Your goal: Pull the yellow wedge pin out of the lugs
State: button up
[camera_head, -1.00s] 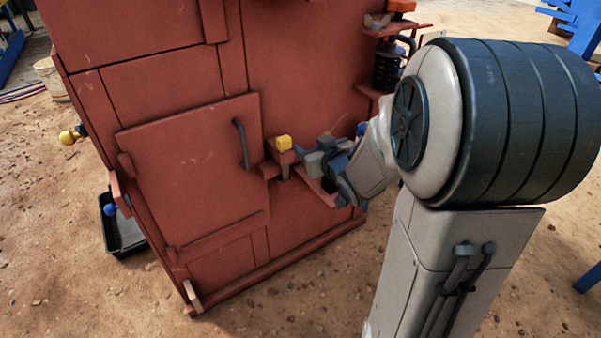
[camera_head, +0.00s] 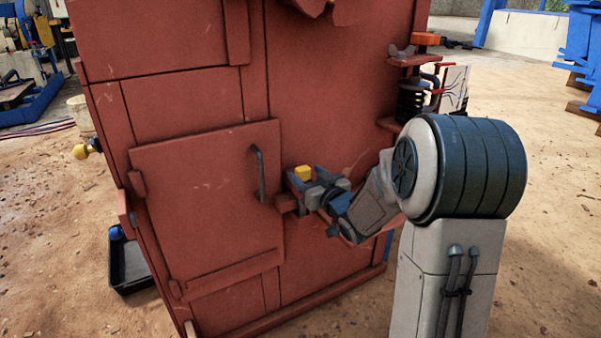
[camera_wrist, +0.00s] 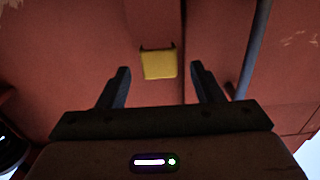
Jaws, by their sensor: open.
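The yellow wedge pin (camera_head: 303,173) stands in the red lugs (camera_head: 286,201) beside the door on the red machine. Only its yellow head shows clearly; my gripper and the lugs hide the lower part. In the wrist view the yellow head (camera_wrist: 159,65) lies ahead of and between the two fingers, a little beyond their tips. My gripper (camera_head: 312,188) is at the pin, coming from the right. In the wrist view my gripper (camera_wrist: 161,72) is open, with nothing held. I cannot tell whether a finger touches the pin.
A red door (camera_head: 210,200) with a dark vertical handle (camera_head: 259,174) is just left of the lugs. A spring assembly (camera_head: 411,98) juts out at the upper right. A black tray (camera_head: 130,262) lies on the ground at left. Open ground is at right.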

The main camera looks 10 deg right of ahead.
aim_at(300, 168)
jog(key=shift+b+x, duration=0.4)
jog(key=shift+x, duration=2.15)
grip_shut()
jog(key=shift+r+p, duration=5.8)
jog(key=shift+r, duration=2.6)
jog(key=v, duration=1.2)
jog(key=shift+r+p, duration=0.45)
jog(key=shift+r, duration=0.05)
